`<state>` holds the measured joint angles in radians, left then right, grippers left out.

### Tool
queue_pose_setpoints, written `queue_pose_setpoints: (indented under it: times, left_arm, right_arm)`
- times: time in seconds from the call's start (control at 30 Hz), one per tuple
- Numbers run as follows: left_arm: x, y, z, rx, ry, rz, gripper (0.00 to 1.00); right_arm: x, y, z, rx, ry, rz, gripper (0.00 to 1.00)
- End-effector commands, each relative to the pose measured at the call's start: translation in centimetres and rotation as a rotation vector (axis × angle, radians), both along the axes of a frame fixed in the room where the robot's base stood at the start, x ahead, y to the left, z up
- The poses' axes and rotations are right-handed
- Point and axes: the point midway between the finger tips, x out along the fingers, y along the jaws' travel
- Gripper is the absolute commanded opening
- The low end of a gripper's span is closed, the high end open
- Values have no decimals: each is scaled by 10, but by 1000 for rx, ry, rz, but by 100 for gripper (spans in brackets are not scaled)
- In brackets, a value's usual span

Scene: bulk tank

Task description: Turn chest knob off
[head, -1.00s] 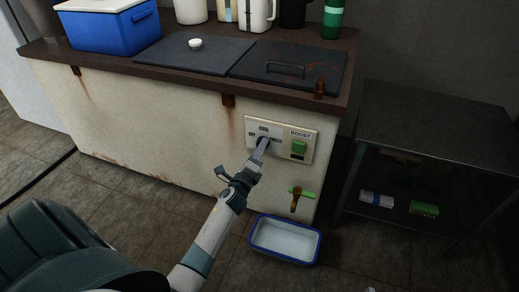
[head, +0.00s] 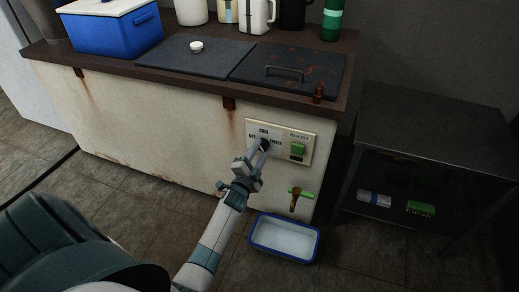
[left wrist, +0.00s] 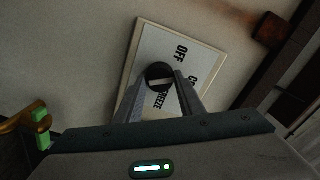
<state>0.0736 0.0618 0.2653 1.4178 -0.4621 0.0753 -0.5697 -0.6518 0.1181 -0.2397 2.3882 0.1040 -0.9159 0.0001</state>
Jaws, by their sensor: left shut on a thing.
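The chest knob (left wrist: 159,76) is a dark round dial on a pale plate lettered OFF, COOL and FREEZE (left wrist: 180,55). In the head view the knob (head: 264,144) sits at the left part of the control panel (head: 309,143) on the front of the white chest (head: 150,125). My left gripper (head: 262,147) reaches up from below, and its fingers (left wrist: 160,90) are shut on the knob, one on each side. The fingers hide part of the lettering. Which setting the knob points to is unclear. My right gripper is not in view.
A green boost switch (head: 297,149) is right of the knob. Below are a brown tap with a green handle (head: 296,195) and a blue-rimmed tub (head: 285,238) on the floor. A dark metal table (head: 435,130) stands at the right.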

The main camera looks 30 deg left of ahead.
Motion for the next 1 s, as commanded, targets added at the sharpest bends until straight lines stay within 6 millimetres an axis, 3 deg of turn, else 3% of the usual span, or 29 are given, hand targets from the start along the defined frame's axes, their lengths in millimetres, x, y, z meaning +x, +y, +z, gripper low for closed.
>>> queue_pose_setpoints:
  times: [0.07, 1.0]
  left_arm:
    - [-1, 0, 1, -71, -13, 0, 13]
    - [-1, -1, -1, -903, -213, 1, 13]
  right_arm:
    - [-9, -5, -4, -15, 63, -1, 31]
    - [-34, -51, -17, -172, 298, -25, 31]
